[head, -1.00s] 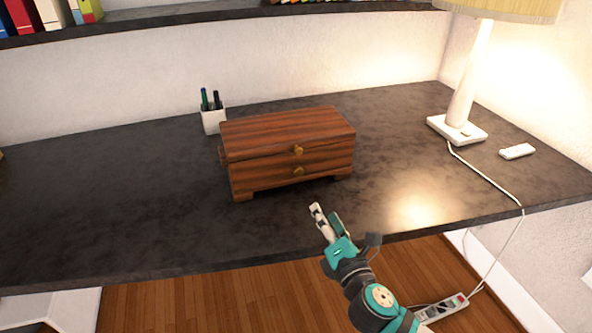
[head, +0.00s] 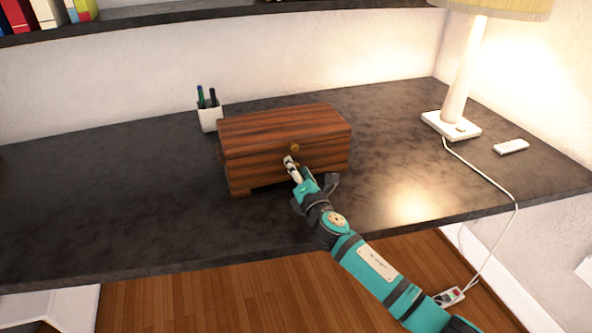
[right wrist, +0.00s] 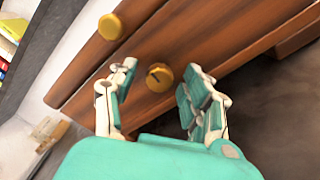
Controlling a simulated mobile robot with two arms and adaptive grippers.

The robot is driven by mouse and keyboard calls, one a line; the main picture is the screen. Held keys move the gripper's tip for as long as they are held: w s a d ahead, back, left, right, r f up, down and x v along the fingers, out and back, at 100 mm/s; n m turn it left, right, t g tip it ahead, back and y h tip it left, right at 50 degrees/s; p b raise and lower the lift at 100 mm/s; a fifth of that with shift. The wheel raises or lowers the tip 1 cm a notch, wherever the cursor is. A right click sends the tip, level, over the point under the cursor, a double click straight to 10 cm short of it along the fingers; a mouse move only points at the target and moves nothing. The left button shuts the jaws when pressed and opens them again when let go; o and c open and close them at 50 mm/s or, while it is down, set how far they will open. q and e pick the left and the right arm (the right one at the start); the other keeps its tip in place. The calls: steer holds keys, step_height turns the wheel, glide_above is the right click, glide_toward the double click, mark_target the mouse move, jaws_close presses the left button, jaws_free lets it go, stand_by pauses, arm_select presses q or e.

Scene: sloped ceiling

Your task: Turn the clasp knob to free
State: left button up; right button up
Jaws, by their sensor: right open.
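A brown striped wooden box (head: 240,142) stands on the dark desk, its lid down. Two brass knobs sit on its front, one above the other. The upper knob (head: 295,148) shows in the head view and also in the right wrist view (right wrist: 110,27). The lower knob (right wrist: 158,77) has a dark mark on its face; in the head view my gripper hides it. My right gripper (head: 293,168) is open at the box front. In the right wrist view its fingers stand either side of the lower knob, with visible gaps. My left gripper is out of view.
A white pen cup (head: 210,118) stands behind the box at left. A lamp (head: 452,126) with a trailing cord and a white remote (head: 511,147) are at the right. The desk (head: 90,195) is clear left of the box.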

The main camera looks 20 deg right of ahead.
steer(key=shift+w, duration=0.1)
jaws_close()
stand_by(0.3)
steer(key=shift+m, duration=0.3)
steer(key=m, duration=0.3)
steer(key=shift+m, duration=0.4)
steer(key=m, duration=0.4)
steer(key=shift+m, duration=0.3)
steer(key=m, duration=0.4)
steer(key=shift+p, duration=0.35)
steer(key=shift+f+m+p, duration=0.1)
steer(key=shift+m+p, duration=0.5)
steer(key=shift+m, duration=1.8)
